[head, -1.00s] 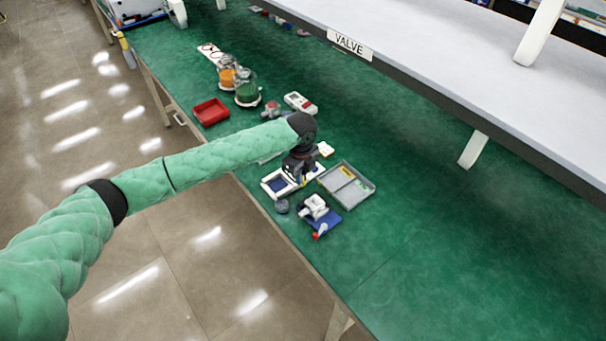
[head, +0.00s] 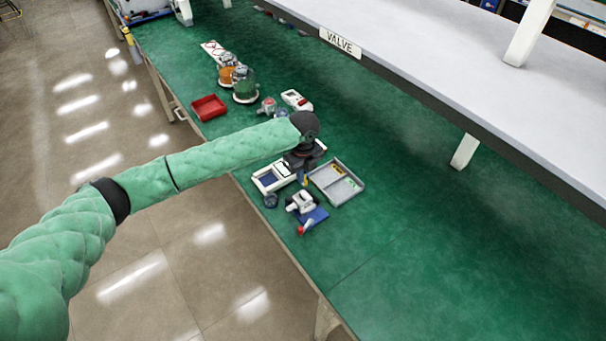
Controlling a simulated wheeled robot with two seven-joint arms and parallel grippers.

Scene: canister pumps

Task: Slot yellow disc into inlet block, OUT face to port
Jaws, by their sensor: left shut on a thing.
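My left gripper (head: 304,180) points down between the white-framed tray and the grey tray, just above the white block in the picture. A small yellow edge, probably the yellow disc (head: 305,181), shows at its fingertips, and the gripper is shut on it. Which way its OUT face points is too small to tell. A white block (head: 300,201), likely the inlet block, sits on a blue base (head: 314,216), with a small red-and-white part (head: 305,228) at its near side. The slot and port cannot be made out. My right gripper is not in view.
The grey tray (head: 355,196) holds small yellow and green pieces. A white-framed blue tray (head: 268,181) and a dark round part (head: 271,200) lie left. A red bin (head: 209,107) and glass canisters (head: 245,87) stand farther back. The green bench is clear to the right.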

